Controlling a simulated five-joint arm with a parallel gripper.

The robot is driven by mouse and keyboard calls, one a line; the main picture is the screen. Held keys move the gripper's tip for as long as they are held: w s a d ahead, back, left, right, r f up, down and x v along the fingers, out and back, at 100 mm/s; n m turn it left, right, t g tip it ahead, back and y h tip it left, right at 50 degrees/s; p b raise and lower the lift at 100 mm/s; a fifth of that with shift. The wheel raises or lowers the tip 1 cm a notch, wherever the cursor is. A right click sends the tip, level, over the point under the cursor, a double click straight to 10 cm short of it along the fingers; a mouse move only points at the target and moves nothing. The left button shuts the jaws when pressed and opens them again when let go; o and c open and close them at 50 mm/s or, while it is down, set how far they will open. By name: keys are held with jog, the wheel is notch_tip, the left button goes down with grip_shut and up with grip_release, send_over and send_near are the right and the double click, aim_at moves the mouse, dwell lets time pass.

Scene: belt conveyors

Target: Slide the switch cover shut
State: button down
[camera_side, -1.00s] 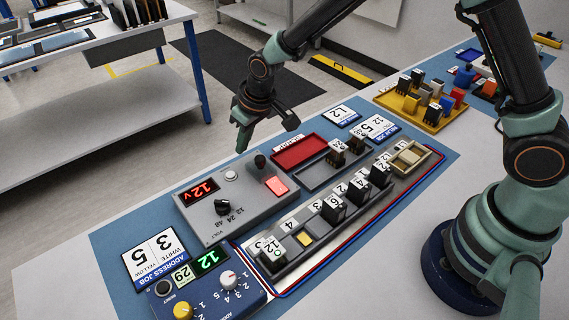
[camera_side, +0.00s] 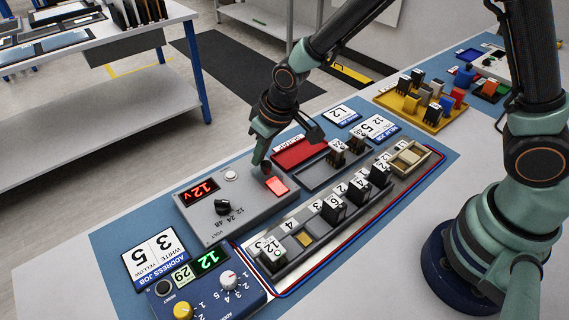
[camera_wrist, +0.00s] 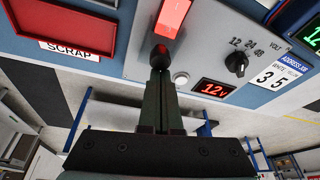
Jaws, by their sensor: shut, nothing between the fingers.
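The grey power box (camera_side: 252,207) has a lit red switch (camera_side: 277,186) that shows uncovered. A small black knob (camera_side: 267,167) stands just behind the switch; I cannot make out a separate cover plate around it. In the wrist view the black knob (camera_wrist: 160,55) is right ahead of my fingertips, with the red switch (camera_wrist: 172,17) beyond it. My gripper (camera_side: 258,159) is shut and empty, pointing down at the knob. It also shows shut in the wrist view (camera_wrist: 162,74). I cannot tell whether the tips touch the knob.
The box also carries a red 12V display (camera_side: 201,190) and a black voltage dial (camera_side: 221,207). A red scrap tray (camera_side: 296,153) lies close behind my gripper. A rail with several black modules (camera_side: 333,210) runs in front of the box. A blue box (camera_side: 207,287) stands front left.

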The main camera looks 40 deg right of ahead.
aim_at(267, 178)
jog(key=shift+s+f, duration=0.1)
jog(key=shift+s, duration=1.95)
jog(key=w, duration=0.2)
jog(key=w+a, duration=0.1)
jog(key=w, duration=0.1)
jog(key=shift+w, duration=0.1)
jog(key=a+v, duration=0.1)
jog(key=v, duration=0.8)
jog(key=s+d+r+m, duration=0.1)
jog(key=s+d+r, duration=0.2)
jog(key=d, duration=0.3)
jog(key=s+d+r+m+t+h, duration=0.1)
jog(key=s+d+r, duration=0.2)
jog(key=d, duration=0.3)
jog(key=s+d+r+m+t, duration=0.1)
jog(key=s+d+r, duration=0.3)
jog(key=d, duration=0.2)
jog(key=shift+s, duration=0.3)
jog(key=shift+r, duration=0.1)
